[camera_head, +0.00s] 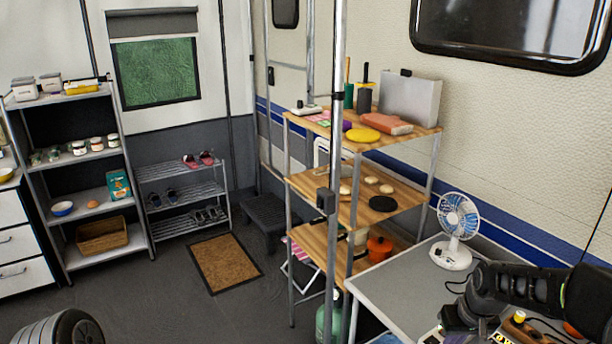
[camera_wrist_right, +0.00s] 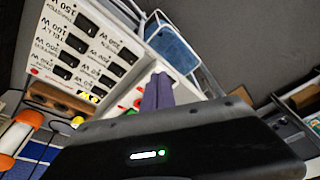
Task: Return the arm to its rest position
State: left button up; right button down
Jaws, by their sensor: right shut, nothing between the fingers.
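My right arm (camera_head: 525,287) reaches in from the lower right of the head view, over the grey table (camera_head: 395,290). Its gripper end is low in that view, and its fingers are hard to make out there. In the right wrist view the two fingers of my right gripper (camera_wrist_right: 158,92) are together, with nothing between them. They are in front of a white panel (camera_wrist_right: 75,40) with several dark switches and watt labels. My left arm and gripper are not in view.
A small blue and white fan (camera_head: 456,230) stands on the table near the arm. Beside it is a wooden shelf rack (camera_head: 360,200) with metal posts. In the wrist view, an orange and white cylinder (camera_wrist_right: 20,135) lies near the panel. Open floor (camera_head: 190,310) lies at left.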

jog(key=s+a+f+t+y, duration=0.2)
jog(key=a+f, duration=1.2)
jog(key=a, duration=0.1)
jog(key=s+a+f+g, duration=0.1)
jog(key=s+a+f, duration=0.3)
jog(key=s, duration=0.3)
jog(key=s+a+f+g+y, duration=0.1)
jog(key=s+a+f, duration=0.3)
jog(key=s, duration=0.3)
jog(key=s+a+f+g+y, duration=0.1)
jog(key=s+a+f+g, duration=0.1)
jog(key=s+a, duration=0.4)
jog(key=shift+s+a+f+m, duration=0.3)
jog(key=shift+s+a+f, duration=0.05)
jog(key=shift+s+f, duration=0.55)
jog(key=shift+w, duration=0.1)
